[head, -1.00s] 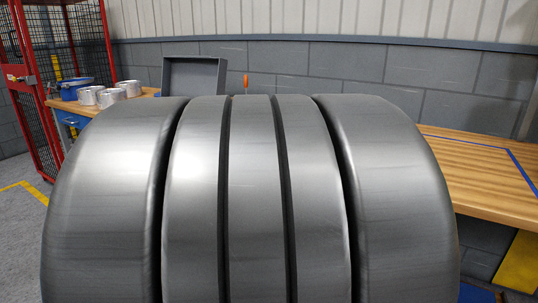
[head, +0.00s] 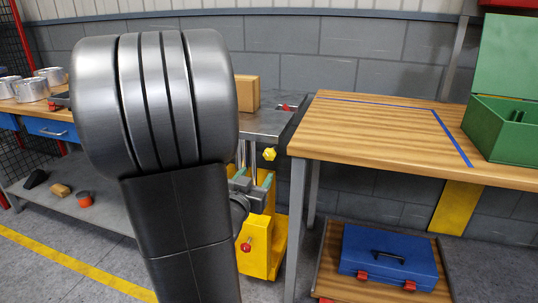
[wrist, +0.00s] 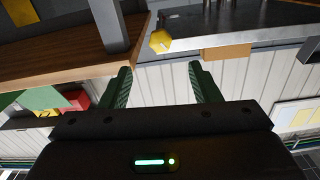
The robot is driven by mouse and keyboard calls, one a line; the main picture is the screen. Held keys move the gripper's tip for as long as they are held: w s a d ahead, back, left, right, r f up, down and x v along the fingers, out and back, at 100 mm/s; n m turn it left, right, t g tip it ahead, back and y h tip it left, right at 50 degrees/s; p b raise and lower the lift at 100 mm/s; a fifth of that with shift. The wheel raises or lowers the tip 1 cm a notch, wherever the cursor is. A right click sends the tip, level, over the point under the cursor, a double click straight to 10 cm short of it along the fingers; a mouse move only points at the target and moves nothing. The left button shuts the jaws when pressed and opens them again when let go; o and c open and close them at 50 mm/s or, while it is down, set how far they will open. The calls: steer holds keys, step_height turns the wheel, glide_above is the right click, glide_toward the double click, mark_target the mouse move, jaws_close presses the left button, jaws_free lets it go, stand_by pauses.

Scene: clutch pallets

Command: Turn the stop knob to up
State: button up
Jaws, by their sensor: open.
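A yellow lobed knob (head: 269,154) sits at the front edge of a grey metal-topped stand (head: 272,122) in the head view. It also shows in the wrist view (wrist: 160,40), beyond the fingertips. No marking is readable, so I cannot tell which way it is set or confirm that it is the stop knob. My gripper (head: 254,179) is below the yellow knob in the head view, partly hidden by my arm. In the wrist view its green fingers (wrist: 160,78) are apart with nothing between them, and it does not touch the knob.
A wooden table (head: 385,135) with a green box (head: 505,130) stands to the right. A blue toolbox (head: 388,258) sits on a shelf below. A yellow cart (head: 260,245) with a red ball knob (head: 246,246) stands under the metal top, near my gripper. A cardboard box (head: 246,92) stands on top.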

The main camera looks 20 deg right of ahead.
mark_target(268, 156)
steer(key=b+x, duration=0.2)
steer(key=x, duration=1.1)
steer(key=shift+w, duration=0.25)
steer(key=shift+c, duration=0.3)
steer(key=c, duration=0.9)
